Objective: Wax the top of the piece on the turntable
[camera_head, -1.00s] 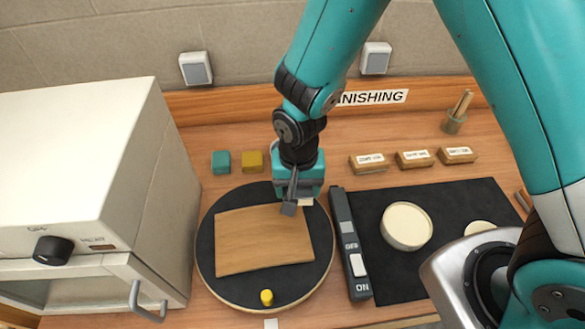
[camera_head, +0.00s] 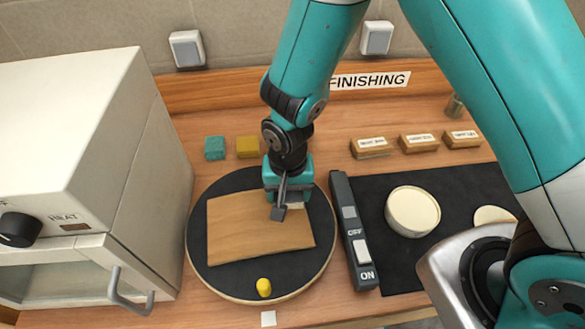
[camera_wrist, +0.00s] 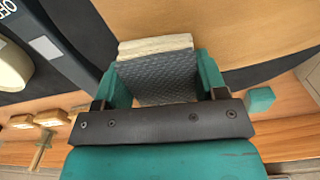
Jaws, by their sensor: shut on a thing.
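The piece, a flat light-brown wooden board (camera_head: 245,235), lies on the round black turntable (camera_head: 215,278). A yellow peg (camera_head: 263,288) stands near the turntable's front rim. My gripper (camera_head: 284,196) is over the board's back right part. It is shut on a cream-coloured pad (camera_wrist: 155,47), whose pale edge shows between the dark textured jaw and the wood in the wrist view. The pad is at or just above the board's top; I cannot tell if it touches. An open round tin of cream wax (camera_head: 412,207) stands on the black mat (camera_head: 390,275).
A switch bar (camera_head: 353,230) marked OFF and ON stands right of the turntable. A white oven (camera_head: 70,140) fills the left. Teal (camera_head: 215,148) and yellow (camera_head: 247,147) blocks and several labelled wooden blocks (camera_head: 419,143) sit at the back. A pale disc (camera_head: 492,214) lies right of the tin.

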